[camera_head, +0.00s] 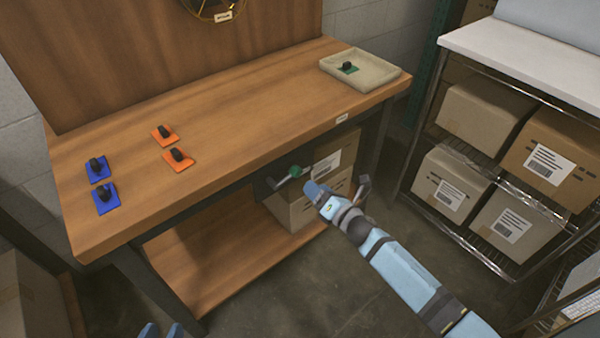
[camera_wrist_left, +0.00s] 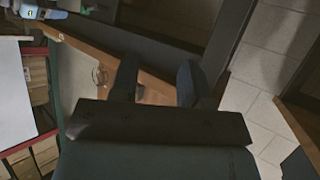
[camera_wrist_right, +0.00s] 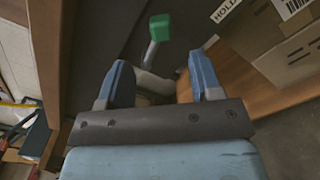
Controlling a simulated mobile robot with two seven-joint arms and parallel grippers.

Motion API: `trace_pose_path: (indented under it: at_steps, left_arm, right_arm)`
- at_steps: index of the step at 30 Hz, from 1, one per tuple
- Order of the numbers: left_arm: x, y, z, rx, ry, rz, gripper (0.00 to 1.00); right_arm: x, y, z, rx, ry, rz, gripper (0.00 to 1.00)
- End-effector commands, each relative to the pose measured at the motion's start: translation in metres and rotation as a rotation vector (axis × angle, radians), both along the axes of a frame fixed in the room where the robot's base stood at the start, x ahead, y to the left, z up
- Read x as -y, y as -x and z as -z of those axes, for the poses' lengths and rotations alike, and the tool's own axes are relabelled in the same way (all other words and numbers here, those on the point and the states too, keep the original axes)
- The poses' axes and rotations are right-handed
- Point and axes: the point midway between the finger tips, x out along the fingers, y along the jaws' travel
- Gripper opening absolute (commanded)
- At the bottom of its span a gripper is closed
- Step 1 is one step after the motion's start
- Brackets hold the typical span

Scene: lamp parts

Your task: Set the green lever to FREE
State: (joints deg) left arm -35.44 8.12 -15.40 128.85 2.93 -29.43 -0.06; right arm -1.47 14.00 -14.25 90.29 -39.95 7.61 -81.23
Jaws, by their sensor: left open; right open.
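The green lever (camera_head: 295,171) is on a dark panel under the workbench's front edge, with a grey stem slanting from its knob. In the right wrist view its green knob (camera_wrist_right: 159,27) stands beyond the fingertips, with the stem running down toward the gap between them. My right gripper (camera_head: 338,188) is open and empty, just right of the lever, apart from the knob. A label reading HOLD (camera_wrist_right: 226,10) shows to the knob's right; I cannot read a FREE label. My left gripper (camera_head: 162,330) is open and empty at the bottom edge, far from the lever.
The wooden workbench (camera_head: 235,110) carries blue and orange pads with dark knobs, and a tray (camera_head: 385,76) with a green pad at right. A cardboard box (camera_head: 300,208) sits on the lower shelf behind the lever. A wire rack (camera_head: 405,190) with boxes stands at right.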

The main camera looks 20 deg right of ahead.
Motion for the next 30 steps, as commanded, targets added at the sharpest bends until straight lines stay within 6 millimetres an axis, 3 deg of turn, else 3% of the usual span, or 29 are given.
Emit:
trace_pose_path:
  at_steps: [6,12,25,26,30]
  left_arm:
    - [0.000,-0.001,0.000,0.013,0.007,0.000,0.43]
    - [0.003,-0.003,-0.001,0.029,0.019,0.003,0.43]
    - [0.005,-0.008,-0.013,0.068,0.030,0.010,0.43]
    - [0.005,-0.008,-0.013,0.068,0.030,0.010,0.43]
    - [0.005,-0.008,-0.012,0.066,0.030,0.011,0.43]
  right_arm:
    - [-0.016,-0.045,0.001,0.001,-0.003,0.001,0.59]
    - [-0.026,-0.072,0.001,0.000,-0.003,0.001,0.59]
    - [-0.029,-0.082,0.000,-0.002,-0.003,0.001,0.59]
    - [-0.029,-0.082,0.000,-0.002,-0.003,0.001,0.57]
    - [-0.029,-0.082,0.000,-0.002,-0.003,0.001,0.25]
